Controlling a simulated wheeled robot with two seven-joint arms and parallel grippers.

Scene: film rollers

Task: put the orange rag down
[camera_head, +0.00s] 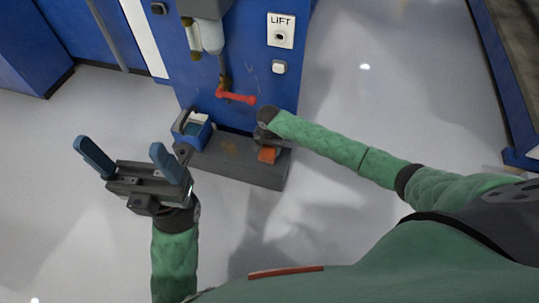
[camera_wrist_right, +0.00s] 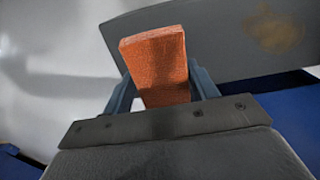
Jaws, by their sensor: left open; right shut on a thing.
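The orange rag (camera_head: 268,155) is a small folded block at the right end of the grey ledge (camera_head: 226,160) in the head view. My right gripper (camera_head: 267,148) is over that end of the ledge and shut on the rag. In the right wrist view the orange rag (camera_wrist_right: 158,62) stands out between the two blue fingers of my right gripper (camera_wrist_right: 162,90), with the grey ledge behind it. I cannot tell whether the rag touches the ledge. My left gripper (camera_head: 125,160) is open and empty, left of the ledge and apart from it.
A blue box (camera_head: 192,130) sits at the ledge's left end. The blue machine panel (camera_head: 235,60) rises behind, with a red lever (camera_head: 236,97) and a LIFT button plate (camera_head: 281,30). The ledge's middle is bare apart from a brownish stain. Open grey floor lies around it.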

